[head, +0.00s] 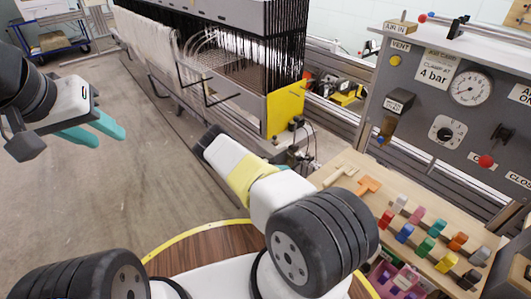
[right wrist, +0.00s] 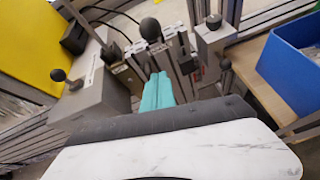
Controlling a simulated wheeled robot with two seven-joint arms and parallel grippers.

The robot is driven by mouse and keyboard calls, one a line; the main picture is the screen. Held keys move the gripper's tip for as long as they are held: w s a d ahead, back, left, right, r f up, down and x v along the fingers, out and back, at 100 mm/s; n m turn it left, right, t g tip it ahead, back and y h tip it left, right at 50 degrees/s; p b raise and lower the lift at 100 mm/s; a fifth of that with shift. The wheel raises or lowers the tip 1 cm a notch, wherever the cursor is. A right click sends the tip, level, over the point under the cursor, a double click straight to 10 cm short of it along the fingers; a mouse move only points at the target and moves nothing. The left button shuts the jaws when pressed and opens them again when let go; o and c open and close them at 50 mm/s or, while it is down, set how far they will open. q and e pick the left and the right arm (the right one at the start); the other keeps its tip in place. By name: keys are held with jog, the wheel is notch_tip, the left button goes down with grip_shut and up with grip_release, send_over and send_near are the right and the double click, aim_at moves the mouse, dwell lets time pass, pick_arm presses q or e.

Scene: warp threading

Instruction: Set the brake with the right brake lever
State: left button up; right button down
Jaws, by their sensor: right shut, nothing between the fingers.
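A cluster of small levers with black knobs (head: 296,122) stands beside the yellow end panel in the head view. In the right wrist view, one lever has a black ball knob (right wrist: 150,28) just beyond the fingertips. Another ball-knob lever (right wrist: 57,75) is on the grey box at left, and a dark knob (right wrist: 213,21) is at right. I cannot tell which is the right brake lever. My right gripper (right wrist: 157,83) is shut and empty, its teal fingers pointing among the levers; the arm hides it in the head view. My left gripper (head: 93,130) is open and empty, far left.
The loom's yellow panel (head: 285,108) stands close by the levers. A blue bin (right wrist: 292,62) is at right in the wrist view. A wooden board with coloured pieces (head: 408,190) and a grey gauge panel (head: 432,125) are to the right.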

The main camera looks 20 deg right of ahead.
jog(key=d+r, duration=0.1)
jog(key=d, duration=0.1)
jog(key=d+r, duration=0.1)
jog(key=shift+w+d+r, duration=0.25)
jog(key=shift+w+r, duration=0.05)
jog(key=shift+r, duration=0.15)
